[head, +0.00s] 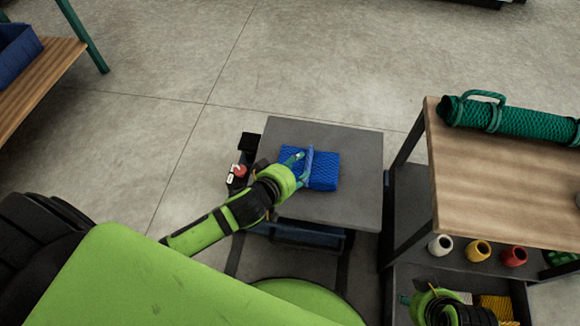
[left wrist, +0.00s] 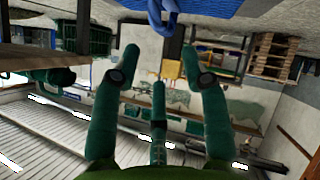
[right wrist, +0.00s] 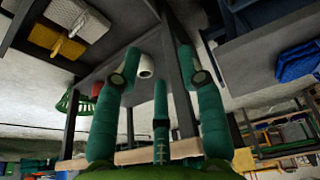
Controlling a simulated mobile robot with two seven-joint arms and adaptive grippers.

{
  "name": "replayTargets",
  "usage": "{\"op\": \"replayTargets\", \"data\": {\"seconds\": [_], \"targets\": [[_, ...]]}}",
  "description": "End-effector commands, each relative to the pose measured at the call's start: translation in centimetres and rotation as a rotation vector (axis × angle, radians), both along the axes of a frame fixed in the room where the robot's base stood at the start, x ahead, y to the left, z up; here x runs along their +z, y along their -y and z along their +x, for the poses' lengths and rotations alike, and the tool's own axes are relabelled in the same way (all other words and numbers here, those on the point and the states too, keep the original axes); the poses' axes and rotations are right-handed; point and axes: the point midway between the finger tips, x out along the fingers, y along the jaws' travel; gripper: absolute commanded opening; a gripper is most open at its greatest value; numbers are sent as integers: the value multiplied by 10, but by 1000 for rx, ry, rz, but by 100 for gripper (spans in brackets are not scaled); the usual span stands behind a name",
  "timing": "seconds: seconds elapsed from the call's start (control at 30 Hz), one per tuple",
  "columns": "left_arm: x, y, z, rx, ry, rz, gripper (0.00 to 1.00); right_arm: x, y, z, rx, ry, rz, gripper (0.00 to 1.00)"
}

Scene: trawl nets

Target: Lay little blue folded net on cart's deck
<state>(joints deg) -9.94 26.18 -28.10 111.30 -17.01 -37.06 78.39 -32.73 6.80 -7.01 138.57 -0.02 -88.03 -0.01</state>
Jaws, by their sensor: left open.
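The little blue folded net (head: 324,172) lies on the cart's grey deck (head: 345,207), with a raised blue strap or loop across it. My left gripper (head: 297,168) is at the net's left end, by the strap. In the left wrist view, its green fingers (left wrist: 165,62) are spread with nothing between them; the blue net (left wrist: 212,7) and its loop (left wrist: 160,22) are at the top, beyond the tips. My right gripper (head: 408,299) is low beside the shelf. In the right wrist view, its fingers (right wrist: 157,68) are apart and empty. The net (right wrist: 298,62) also shows there.
A wood-topped shelf bench (head: 480,190) stands right of the cart, with a green rolled net (head: 510,120) on top and white, yellow and red spools (head: 478,250) below. A red button (head: 240,170) is at the cart's left. Blue bin (head: 15,52) at upper left. Floor beyond the cart is clear.

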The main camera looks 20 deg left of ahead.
Motion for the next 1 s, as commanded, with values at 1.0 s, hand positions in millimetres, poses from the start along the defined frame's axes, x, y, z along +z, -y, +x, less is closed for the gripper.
{"op": "replayTargets", "data": {"seconds": [1.0], "targets": [[-31, -39, -163, -360, -567, 517, 45, -23, -1, 5, 1, -13, 0, 40]]}}
